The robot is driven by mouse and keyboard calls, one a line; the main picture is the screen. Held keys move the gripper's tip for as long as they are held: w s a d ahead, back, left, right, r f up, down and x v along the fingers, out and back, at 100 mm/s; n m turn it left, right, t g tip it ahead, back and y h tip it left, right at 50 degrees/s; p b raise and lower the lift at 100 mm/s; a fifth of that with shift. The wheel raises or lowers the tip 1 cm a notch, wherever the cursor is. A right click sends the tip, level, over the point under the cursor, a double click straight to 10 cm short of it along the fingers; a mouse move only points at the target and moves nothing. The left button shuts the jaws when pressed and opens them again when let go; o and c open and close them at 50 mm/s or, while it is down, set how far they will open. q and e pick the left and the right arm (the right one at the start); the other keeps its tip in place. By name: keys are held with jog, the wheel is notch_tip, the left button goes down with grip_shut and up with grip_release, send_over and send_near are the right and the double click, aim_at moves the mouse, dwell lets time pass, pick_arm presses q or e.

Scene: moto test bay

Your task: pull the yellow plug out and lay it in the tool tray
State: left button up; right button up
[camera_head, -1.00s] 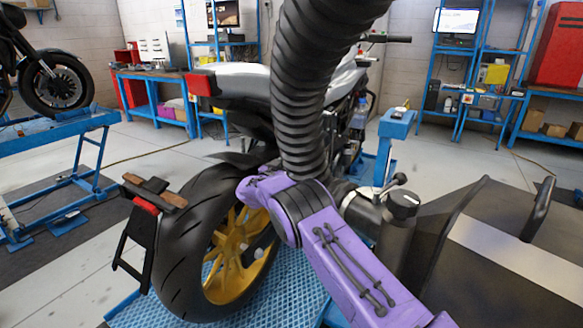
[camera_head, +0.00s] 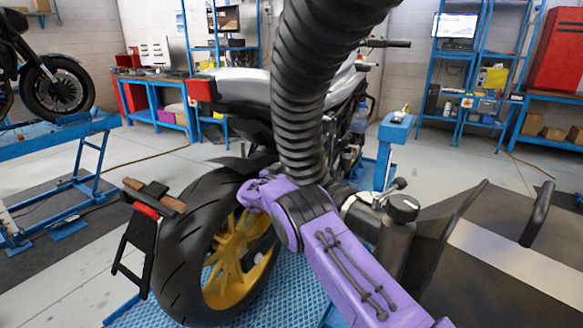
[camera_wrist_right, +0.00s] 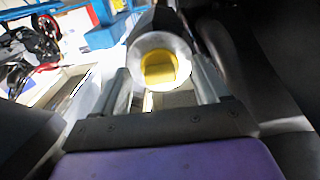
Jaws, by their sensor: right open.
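In the right wrist view a yellow plug (camera_wrist_right: 160,68) sits inside a round silver pipe end (camera_wrist_right: 138,52). My right gripper (camera_wrist_right: 161,84) is open, with its two silver fingers on either side below the pipe end. I cannot tell whether the fingers touch it. In the head view my purple right arm reaches in from the bottom right, in front of the motorcycle. Its gripper and the plug are hidden there. My left gripper is not in view. I cannot make out a tool tray for certain.
The motorcycle's rear wheel (camera_head: 190,255), with yellow spokes, stands on a blue lift platform (camera_head: 285,300). A black corrugated hose (camera_head: 303,120) hangs in front of the motorcycle. A blue post (camera_head: 396,128) stands behind my arm. Blue workbenches line the back wall; floor between is clear.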

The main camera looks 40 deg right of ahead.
dwell(0.3)
grip_shut()
jog(key=shift+p+v, duration=1.1)
jog(key=shift+v, duration=0.3)
jog(key=shift+p+v, duration=0.85)
jog(key=shift+v, duration=0.75)
